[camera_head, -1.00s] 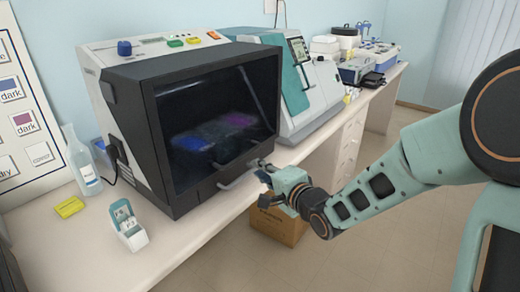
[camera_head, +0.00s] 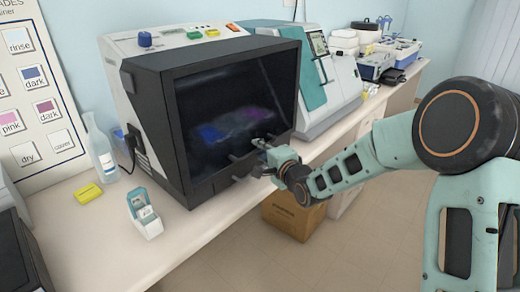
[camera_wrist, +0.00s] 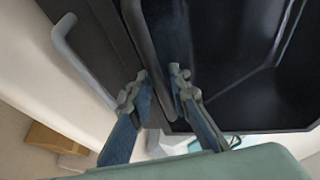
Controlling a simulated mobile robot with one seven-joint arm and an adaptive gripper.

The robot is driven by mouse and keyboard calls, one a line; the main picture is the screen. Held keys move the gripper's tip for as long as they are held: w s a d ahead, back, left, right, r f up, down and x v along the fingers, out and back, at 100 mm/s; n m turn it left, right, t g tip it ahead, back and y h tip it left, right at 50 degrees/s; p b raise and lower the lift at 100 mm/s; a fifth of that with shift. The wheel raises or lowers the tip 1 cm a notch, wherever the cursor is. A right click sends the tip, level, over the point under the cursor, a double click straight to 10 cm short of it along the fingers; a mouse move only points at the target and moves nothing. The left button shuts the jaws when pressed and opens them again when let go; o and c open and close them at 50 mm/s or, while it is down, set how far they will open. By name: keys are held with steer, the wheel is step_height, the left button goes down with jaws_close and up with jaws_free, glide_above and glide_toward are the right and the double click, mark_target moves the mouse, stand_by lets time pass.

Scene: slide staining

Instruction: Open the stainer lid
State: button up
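The stainer (camera_head: 150,110) is a black-fronted box with a white top on the bench. Its dark glass lid (camera_head: 235,110) looks shut, with blurred blue and purple patches behind the glass. My gripper (camera_head: 250,150) is at the lid's lower right front. In the wrist view my gripper (camera_wrist: 160,75) has its two fingers apart, with a dark bar-like edge (camera_wrist: 150,60) running between them. I cannot tell whether they touch it. A light grey handle bar (camera_wrist: 80,65) lies to the left, outside the fingers.
A teal and white machine (camera_head: 335,80) stands right of the stainer. A small white slide box (camera_head: 146,215), a yellow block (camera_head: 89,194) and a clear bottle (camera_head: 102,155) are at left. A cardboard box (camera_head: 295,218) is on the floor below my forearm.

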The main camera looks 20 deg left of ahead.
jaws_close()
steer(key=shift+r, duration=0.1)
stand_by(0.3)
